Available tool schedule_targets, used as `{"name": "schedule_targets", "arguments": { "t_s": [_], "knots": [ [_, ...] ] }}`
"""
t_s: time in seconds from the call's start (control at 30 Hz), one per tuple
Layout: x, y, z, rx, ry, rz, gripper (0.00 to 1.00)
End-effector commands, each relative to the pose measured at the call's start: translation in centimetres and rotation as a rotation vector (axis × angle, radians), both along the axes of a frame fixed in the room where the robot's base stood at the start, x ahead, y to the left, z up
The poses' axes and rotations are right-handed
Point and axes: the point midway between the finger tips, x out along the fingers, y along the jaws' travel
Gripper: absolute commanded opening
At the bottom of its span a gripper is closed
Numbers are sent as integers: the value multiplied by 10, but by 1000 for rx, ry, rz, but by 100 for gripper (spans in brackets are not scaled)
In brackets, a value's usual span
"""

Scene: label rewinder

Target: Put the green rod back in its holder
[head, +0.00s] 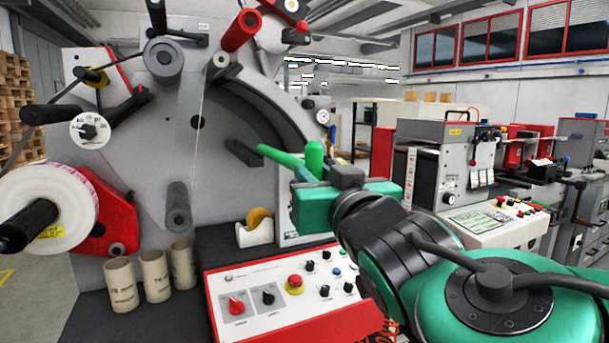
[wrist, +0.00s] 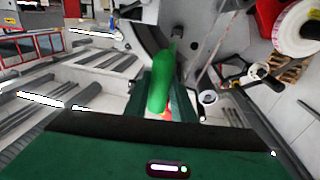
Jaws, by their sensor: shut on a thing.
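The green rod (head: 314,158) shows bright green at the end of my gripper (head: 312,180), in front of the grey machine. One bright green part stands upright and another reaches left; I cannot tell how they join. In the wrist view the rod (wrist: 160,88) lies between the two dark green fingers (wrist: 163,105) and extends beyond them. My gripper is shut on it and holds it up in the air. A dark cylinder (head: 243,153) on the machine face appears just left of the rod. I cannot make out which part is the holder.
The grey rewinder (head: 222,130) carries several rollers and a white label roll (head: 45,205). Cardboard cores (head: 155,275) stand on its dark ledge. A red-edged control panel (head: 290,290) lies below my arm. Another machine (head: 440,165) stands to the right.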

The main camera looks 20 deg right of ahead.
Motion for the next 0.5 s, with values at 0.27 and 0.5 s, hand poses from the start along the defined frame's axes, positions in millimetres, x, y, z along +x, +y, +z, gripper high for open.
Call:
{"name": "schedule_targets", "arguments": {
  "t_s": [0.27, 0.5],
  "knots": [
    [16, 2, 0, 0, 2, 4, 0],
    [33, 2, -1, 0, 2, 3, 0]
  ]
}}
